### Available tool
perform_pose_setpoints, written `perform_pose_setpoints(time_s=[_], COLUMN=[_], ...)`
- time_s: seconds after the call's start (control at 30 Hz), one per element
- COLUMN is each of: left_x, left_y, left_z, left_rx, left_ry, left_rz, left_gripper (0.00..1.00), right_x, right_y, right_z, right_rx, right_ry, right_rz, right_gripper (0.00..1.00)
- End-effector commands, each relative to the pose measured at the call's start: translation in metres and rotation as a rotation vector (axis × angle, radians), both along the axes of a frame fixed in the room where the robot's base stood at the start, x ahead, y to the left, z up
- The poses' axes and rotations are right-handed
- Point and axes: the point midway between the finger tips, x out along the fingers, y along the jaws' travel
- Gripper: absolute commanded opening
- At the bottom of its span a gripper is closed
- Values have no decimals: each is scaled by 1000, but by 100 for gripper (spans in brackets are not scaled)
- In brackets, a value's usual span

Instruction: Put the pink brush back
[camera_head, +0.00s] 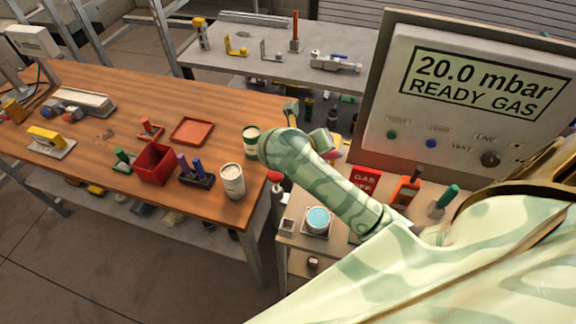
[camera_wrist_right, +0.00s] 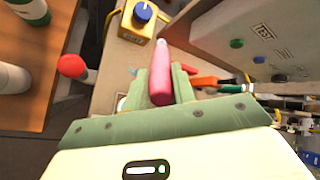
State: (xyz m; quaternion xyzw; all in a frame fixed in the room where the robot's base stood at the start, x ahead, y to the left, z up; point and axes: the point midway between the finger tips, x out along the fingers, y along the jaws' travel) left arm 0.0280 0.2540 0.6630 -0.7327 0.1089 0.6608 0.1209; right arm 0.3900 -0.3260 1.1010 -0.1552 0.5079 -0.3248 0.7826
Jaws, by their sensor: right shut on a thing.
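The pink brush (camera_wrist_right: 161,92) shows in the right wrist view as a smooth pink handle with a pale far tip. My right gripper (camera_wrist_right: 162,78) is shut on it, one green finger on each side of the handle. The brush's bristles cannot be made out. In the head view my right forearm reaches in from the lower right and largely hides this gripper and the brush. My left gripper is in neither view.
A wooden bench (camera_head: 235,88) holds a red bin (camera_head: 154,163), a red tray (camera_head: 192,131) and a white cup (camera_head: 232,181). A red-knobbed post (camera_wrist_right: 73,67) and a yellow block with a blue knob (camera_wrist_right: 143,13) are near the gripper. The test panel (camera_head: 400,100) stands right.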

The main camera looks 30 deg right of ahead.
Motion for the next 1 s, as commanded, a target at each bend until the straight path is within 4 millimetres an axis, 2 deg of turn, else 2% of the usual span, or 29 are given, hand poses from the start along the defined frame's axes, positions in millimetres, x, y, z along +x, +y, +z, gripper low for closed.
perform_pose_setpoints(time_s=[0.23,0.37,0.53,0.6,0.73,0.8,1.0], left_x=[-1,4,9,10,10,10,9], left_y=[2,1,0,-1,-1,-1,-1], left_z=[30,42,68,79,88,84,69], left_rx=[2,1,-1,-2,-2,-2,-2], left_ry=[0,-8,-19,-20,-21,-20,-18], left_rz=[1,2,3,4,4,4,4], left_gripper=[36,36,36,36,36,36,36], right_x=[-6,-13,-23,-28,-32,-34,-34], right_y=[5,22,56,76,100,105,107], right_z=[2,-2,7,17,27,19,-23], right_rx=[262,416,624,704,783,797,800], right_ry=[51,56,28,9,-16,-18,-20], right_rz=[-299,-433,-600,-651,-700,-709,-714], right_gripper=[3,3,3,3,3,3,3])
